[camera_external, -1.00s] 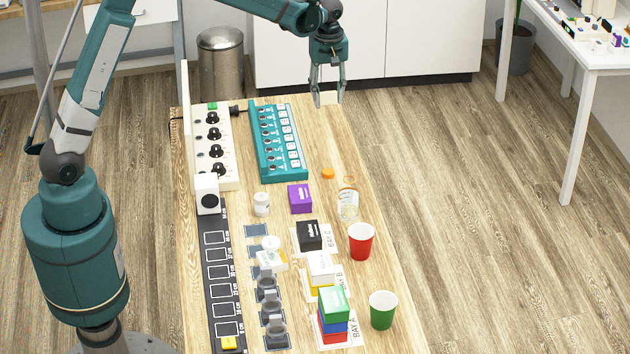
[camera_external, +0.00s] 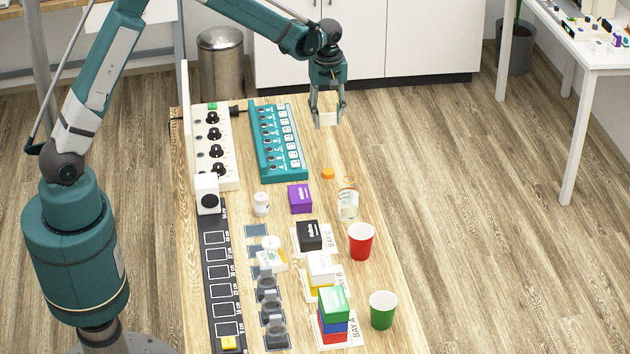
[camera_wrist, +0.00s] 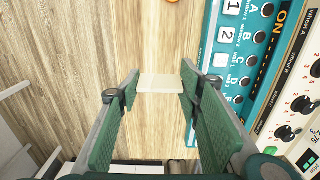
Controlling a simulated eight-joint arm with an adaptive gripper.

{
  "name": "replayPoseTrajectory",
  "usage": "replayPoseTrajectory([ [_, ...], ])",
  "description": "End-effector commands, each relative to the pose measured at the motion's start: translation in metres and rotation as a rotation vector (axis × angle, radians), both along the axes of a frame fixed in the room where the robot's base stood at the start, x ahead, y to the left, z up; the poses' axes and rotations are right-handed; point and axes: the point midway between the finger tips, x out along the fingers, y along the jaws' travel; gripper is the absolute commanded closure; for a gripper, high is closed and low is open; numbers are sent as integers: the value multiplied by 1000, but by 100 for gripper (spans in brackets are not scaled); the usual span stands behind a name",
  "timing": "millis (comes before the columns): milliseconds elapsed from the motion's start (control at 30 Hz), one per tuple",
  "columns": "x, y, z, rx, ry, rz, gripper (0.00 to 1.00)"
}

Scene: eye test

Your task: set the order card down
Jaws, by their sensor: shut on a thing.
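My gripper (camera_external: 327,117) is shut on the order card (camera_external: 327,119), a small pale, cream-coloured card. It is above the far end of the wooden table, right of the teal switch panel. In the wrist view the card (camera_wrist: 160,82) sits between the two green-padded fingers, with its top edge toward the camera. Wooden table top shows beyond it. I see no writing on the card from here. A gap between the card and the table cannot be measured, but the card appears held above it.
The teal switch panel (camera_external: 278,142) and the white dial panel (camera_external: 212,150) stand left of my gripper. An orange cap (camera_external: 328,174), a clear jar (camera_external: 348,204), a purple box (camera_external: 300,199) and a red cup (camera_external: 361,241) lie nearer. Bare wood (camera_external: 325,148) lies between gripper and cap.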

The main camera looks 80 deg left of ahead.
Motion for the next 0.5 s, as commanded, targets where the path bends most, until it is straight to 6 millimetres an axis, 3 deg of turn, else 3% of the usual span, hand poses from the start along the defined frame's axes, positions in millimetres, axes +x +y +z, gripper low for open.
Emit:
replayPoseTrajectory([
  [300,0,0,-42,0,0,0,71],
  [500,0,0,-57,0,0,0,71],
])
